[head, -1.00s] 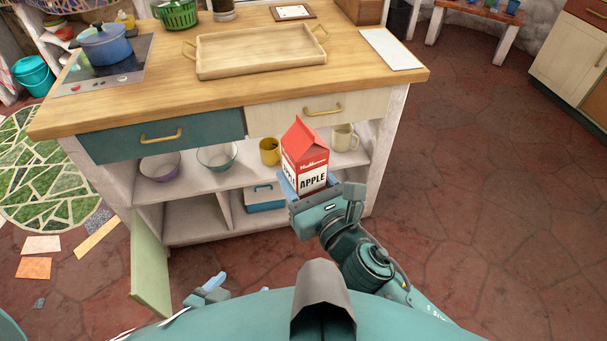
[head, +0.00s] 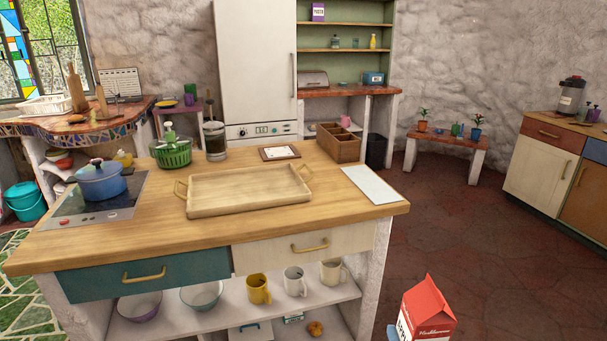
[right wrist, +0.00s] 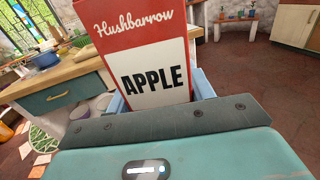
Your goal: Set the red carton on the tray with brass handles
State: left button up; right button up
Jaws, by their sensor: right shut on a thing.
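The red carton (head: 428,312), with a gabled top and a white label, is at the bottom right of the head view, in front of the counter's right end and apart from it. In the right wrist view the carton (right wrist: 150,60) reads "Hushbarrow APPLE". My right gripper (right wrist: 160,93) is shut on its lower part, a blue finger at each side. The carton looks about upright in the head view; its bottom is hidden. The wooden tray (head: 248,190) with brass handles lies empty on the counter top. My left gripper is not in view.
The wooden counter (head: 110,238) has a hob with a blue pot (head: 101,183) at left. Around the tray stand a green basket (head: 171,153), a glass jar (head: 215,142), a wooden box (head: 338,143) and a white board (head: 370,185). Bare counter lies in front of the tray.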

aim_at(259, 202)
jog(key=i+j+u, duration=0.35)
jog(key=i+u, duration=0.3)
jog(key=i, duration=0.2)
jog(key=i+j+u, duration=0.1)
jog(key=i+u, duration=0.25)
jog(key=i, duration=0.1)
